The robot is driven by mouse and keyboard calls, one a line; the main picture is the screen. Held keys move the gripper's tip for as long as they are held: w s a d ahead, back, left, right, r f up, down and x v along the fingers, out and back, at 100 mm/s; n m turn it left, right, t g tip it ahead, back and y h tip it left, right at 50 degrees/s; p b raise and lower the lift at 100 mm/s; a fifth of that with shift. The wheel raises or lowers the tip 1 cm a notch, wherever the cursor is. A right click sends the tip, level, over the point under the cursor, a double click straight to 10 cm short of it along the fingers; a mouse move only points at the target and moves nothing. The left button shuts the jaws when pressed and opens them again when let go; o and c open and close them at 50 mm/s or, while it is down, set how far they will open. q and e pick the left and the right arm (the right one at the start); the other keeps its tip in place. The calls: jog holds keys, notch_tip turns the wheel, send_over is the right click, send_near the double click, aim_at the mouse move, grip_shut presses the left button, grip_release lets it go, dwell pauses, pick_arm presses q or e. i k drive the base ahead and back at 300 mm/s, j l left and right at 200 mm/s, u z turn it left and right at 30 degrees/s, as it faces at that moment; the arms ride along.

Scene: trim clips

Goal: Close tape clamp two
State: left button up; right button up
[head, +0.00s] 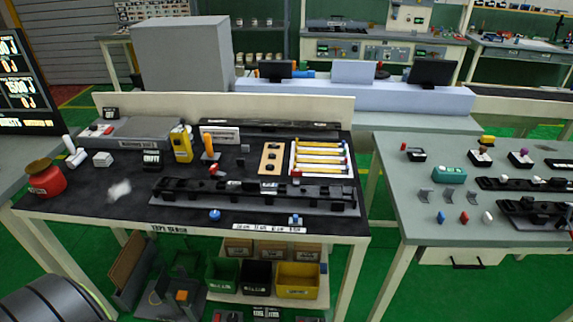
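No part that I can clearly identify as tape clamp two shows in the head view; the parts are too small to tell apart. A long black fixture rail (255,191) with several small dark blocks lies across the front of the dark-topped table (130,212). A small red part (296,173) stands just behind the rail. A blue knob-like part (215,215) and a small blue and grey part (295,220) sit at the front edge. Whether any clamp is open or closed cannot be told. Neither of my grippers is in view.
A white tray of orange strips (321,158), a wooden block (271,158), a yellow device (181,143) and a red jar (45,177) stand on the table. A second table (420,225) with more rails is at right, across a narrow gap. Bins (297,281) sit below.

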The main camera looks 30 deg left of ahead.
aim_at(213, 171)
jog(key=u, duration=1.15)
